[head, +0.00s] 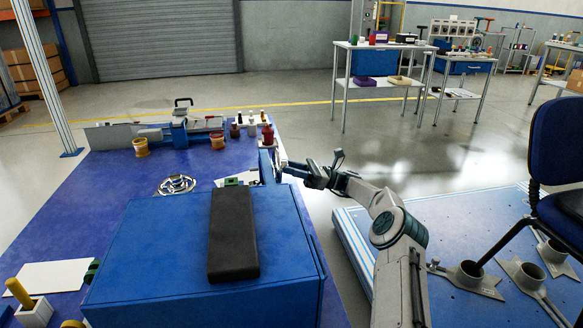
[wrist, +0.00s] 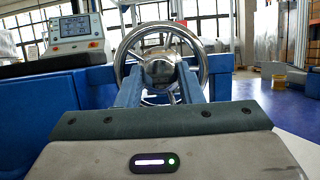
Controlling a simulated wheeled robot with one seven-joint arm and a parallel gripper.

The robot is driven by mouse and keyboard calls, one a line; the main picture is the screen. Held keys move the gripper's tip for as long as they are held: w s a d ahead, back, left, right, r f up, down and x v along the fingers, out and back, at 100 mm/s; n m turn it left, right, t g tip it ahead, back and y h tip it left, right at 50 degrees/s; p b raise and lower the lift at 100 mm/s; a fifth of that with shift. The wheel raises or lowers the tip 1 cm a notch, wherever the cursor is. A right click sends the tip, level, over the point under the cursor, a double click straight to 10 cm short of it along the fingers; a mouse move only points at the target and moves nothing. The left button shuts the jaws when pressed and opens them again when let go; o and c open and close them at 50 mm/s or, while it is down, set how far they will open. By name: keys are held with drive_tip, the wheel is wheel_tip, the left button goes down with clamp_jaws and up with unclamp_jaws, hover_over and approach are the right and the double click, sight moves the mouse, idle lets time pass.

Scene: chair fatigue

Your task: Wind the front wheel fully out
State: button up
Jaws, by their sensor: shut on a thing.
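The front wheel (wrist: 160,31) is a chrome handwheel with a round silver hub, seen nearly face-on in the wrist view. In the head view it is small and nearly edge-on, at the far right corner of the blue machine box (head: 150,245). My gripper (wrist: 160,78) reaches it with two blue fingers, one on each side of the hub, and is shut on the wheel. In the head view my gripper (head: 284,168) is at the box's far right corner. The fingers hide the lower sides of the hub, so the exact contact is unclear.
A control panel with a lit screen (wrist: 76,27) stands left of the wheel. A black pad (head: 233,235) lies on the box. A chrome ring-shaped part (head: 176,184) and orange pots (head: 141,147) are on the blue table. A chair (head: 558,150) stands at right.

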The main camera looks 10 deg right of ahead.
drive_tip(key=shift+w+n+g+b, duration=0.15)
drive_tip(key=shift+n+g, duration=0.55)
drive_tip(key=shift+n, duration=0.45)
drive_tip(key=shift+s+n+g+b, duration=0.15)
drive_tip(key=shift+n+g, duration=0.55)
drive_tip(key=shift+n, duration=0.45)
drive_tip(key=shift+w+n+h, duration=0.1)
drive_tip(key=shift+n+h, duration=0.2)
drive_tip(key=o, duration=1)
drive_tip(key=shift+c, duration=0.2)
drive_tip(key=s+d+r+p, duration=0.6)
drive_tip(key=d+r, duration=0.4)
drive_tip(key=r, duration=0.1)
